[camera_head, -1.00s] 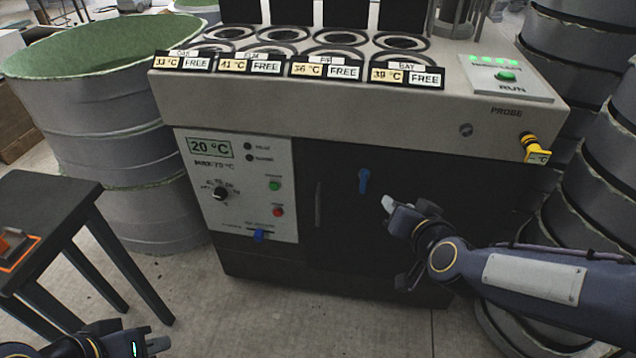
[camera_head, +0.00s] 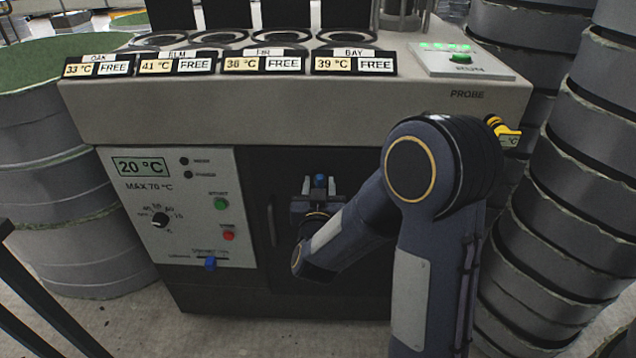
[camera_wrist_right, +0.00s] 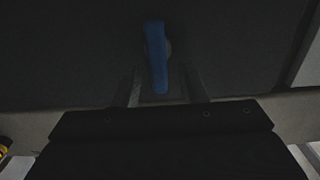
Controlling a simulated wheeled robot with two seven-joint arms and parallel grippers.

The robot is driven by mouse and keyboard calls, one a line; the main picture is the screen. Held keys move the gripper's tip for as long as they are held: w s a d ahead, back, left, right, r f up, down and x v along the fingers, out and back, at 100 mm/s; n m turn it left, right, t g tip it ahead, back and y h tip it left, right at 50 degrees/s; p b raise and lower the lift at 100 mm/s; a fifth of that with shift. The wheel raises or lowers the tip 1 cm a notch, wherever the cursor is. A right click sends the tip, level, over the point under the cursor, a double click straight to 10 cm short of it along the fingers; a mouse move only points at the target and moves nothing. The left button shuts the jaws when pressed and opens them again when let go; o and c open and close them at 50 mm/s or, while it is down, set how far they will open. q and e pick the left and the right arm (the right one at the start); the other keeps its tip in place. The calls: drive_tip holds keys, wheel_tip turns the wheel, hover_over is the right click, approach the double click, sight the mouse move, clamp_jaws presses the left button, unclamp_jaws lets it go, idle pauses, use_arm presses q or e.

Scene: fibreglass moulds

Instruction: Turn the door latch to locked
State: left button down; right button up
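The blue door latch (camera_head: 320,181) is on the dark door (camera_head: 352,170) of the machine's front. In the right wrist view the latch (camera_wrist_right: 156,56) stands nearly upright, close to vertical in the picture. My right gripper (camera_head: 320,188) is in front of the door at the latch. In the right wrist view its two fingers (camera_wrist_right: 163,88) are apart, with the lower end of the latch between or just ahead of their tips. I cannot tell whether they touch it. My left gripper is not in the head view now.
A control panel (camera_head: 170,215) with a knob, buttons and a blue slider is left of the door. A door handle (camera_head: 271,220) is beside the latch. A yellow probe (camera_head: 505,131) sticks out at the right. Stacked grey drums (camera_head: 570,190) stand close on the right.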

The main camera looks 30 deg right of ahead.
drive_tip(key=shift+x, duration=0.8)
drive_tip(key=shift+s, duration=0.1)
drive_tip(key=c, duration=0.8)
clamp_jaws()
